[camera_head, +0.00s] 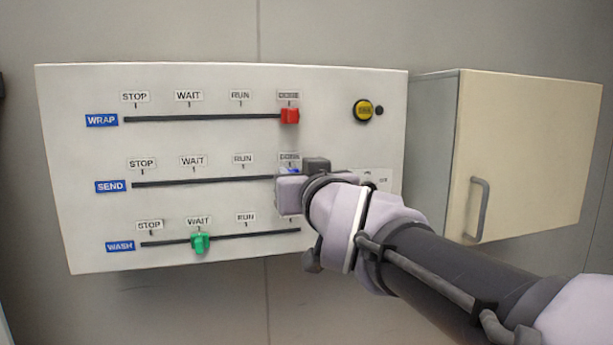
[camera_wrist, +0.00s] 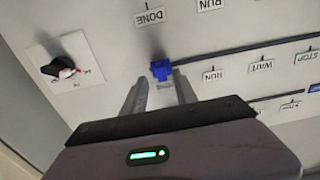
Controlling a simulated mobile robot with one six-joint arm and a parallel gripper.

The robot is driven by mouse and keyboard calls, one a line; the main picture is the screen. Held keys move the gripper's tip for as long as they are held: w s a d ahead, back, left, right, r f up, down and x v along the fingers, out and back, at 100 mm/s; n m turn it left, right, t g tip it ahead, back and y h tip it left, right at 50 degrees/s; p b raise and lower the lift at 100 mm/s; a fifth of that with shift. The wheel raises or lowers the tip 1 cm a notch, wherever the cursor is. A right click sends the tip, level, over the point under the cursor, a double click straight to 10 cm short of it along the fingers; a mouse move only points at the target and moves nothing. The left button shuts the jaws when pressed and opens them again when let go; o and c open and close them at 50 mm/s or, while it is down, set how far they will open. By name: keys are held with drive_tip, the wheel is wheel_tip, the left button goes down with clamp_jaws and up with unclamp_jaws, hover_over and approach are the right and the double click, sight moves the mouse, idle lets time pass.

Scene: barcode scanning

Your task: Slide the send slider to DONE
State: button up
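The send slider's blue knob (camera_wrist: 161,69) is at the DONE end of its slot, the left end in the wrist view. In the head view only a bit of blue (camera_head: 291,171) shows under the DONE label, and my gripper (camera_head: 289,190) hides the rest. The blue SEND label (camera_head: 111,186) is at the slot's left end. In the wrist view my gripper (camera_wrist: 160,78) is open, with its fingertips on either side of the knob. The fingers look apart from it, but I cannot tell whether one touches.
The wrap slider's red knob (camera_head: 290,116) is at its right end, above. The wash slider's green knob (camera_head: 200,243) is at WAIT, below. A yellow button (camera_head: 363,110) and a rotary dial (camera_wrist: 63,69) are on the panel. A cabinet (camera_head: 530,150) with a handle stands right.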

drive_tip(key=shift+s, duration=0.1)
drive_tip(key=p+v, duration=0.5)
drive_tip(key=v, duration=1.1)
drive_tip(key=s+d+f+m+g+h+b, duration=0.1)
drive_tip(key=s+f+g+b, duration=0.3)
drive_tip(key=f+b, duration=0.6)
drive_tip(key=s+d+f+m+g+h+b, duration=0.1)
drive_tip(key=s+d+f+m+g+b, duration=0.2)
drive_tip(key=f+b, duration=0.8)
drive_tip(key=s+d+f+m+g+h+b, duration=0.1)
drive_tip(key=s+d+f+m+g+b, duration=0.2)
drive_tip(key=f, duration=3.3)
drive_tip(key=s+g+b, duration=0.1)
drive_tip(key=s+b, duration=0.3)
drive_tip(key=b, duration=0.3)
drive_tip(key=shift+s+d+f+m+g, duration=0.3)
drive_tip(key=shift+d+f, duration=0.05)
drive_tip(key=shift+f, duration=0.05)
